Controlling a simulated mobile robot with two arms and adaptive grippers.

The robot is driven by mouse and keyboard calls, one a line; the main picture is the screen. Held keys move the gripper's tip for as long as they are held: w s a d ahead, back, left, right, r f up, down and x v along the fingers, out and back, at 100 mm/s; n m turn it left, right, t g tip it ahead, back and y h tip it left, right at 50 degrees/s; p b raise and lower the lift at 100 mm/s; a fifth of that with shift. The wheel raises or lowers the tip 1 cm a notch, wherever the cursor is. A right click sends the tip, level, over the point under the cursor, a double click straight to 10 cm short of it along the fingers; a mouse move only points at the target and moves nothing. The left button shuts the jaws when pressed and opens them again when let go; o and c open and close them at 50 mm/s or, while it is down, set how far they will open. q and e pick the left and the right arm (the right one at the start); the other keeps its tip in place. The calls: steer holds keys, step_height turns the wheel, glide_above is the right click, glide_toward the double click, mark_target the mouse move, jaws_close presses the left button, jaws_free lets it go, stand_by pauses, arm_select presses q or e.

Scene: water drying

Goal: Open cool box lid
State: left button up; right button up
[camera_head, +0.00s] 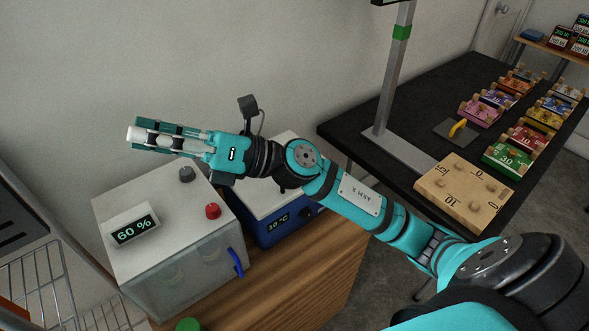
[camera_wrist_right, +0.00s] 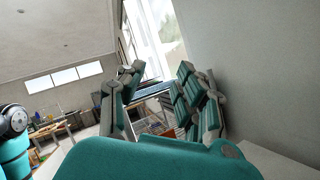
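The cool box (camera_head: 275,232) has a blue body with a "10 °C" display and a pale top that serves as its lid (camera_head: 262,205). It stands on the wooden cabinet, and the lid looks closed. My right arm passes above it and hides part of the lid and its back. My right gripper (camera_head: 150,137) is beyond the cool box to the left, raised above the humidity box. In the right wrist view my right gripper (camera_wrist_right: 160,100) has its fingers apart, with nothing between them. A pale end shows at the fingertips in the head view. My left gripper is out of view.
A white box (camera_head: 150,195) with a "60 %" display, clear front and blue handle (camera_head: 235,262) stands left of the cool box. A black table (camera_head: 400,120) at right holds a wooden block (camera_head: 465,190) and several coloured holders. A wire rack (camera_head: 45,285) is at lower left.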

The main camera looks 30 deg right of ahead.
steer(key=d+f+n+g+h, duration=0.3)
steer(key=f+n+g+h, duration=0.5)
steer(key=n, duration=0.4)
steer(key=w+d+f+t+h, duration=0.1)
steer(key=w+d+f+h, duration=0.1)
steer(key=d+h, duration=1.65)
steer(key=w+d+f+y, duration=0.1)
steer(key=f+y, duration=0.1)
steer(key=f, duration=0.3)
steer(key=w+d+f+y+p, duration=0.1)
steer(key=d+f, duration=0.1)
steer(key=f, duration=0.4)
steer(key=w+d+f+y+p, duration=0.1)
steer(key=d+f+y, duration=0.1)
steer(key=f, duration=0.3)
steer(key=shift+w+d+f+n+y, duration=0.25)
steer(key=shift+w+n+y, duration=0.05)
steer(key=shift+w+y, duration=0.1)
jaws_close()
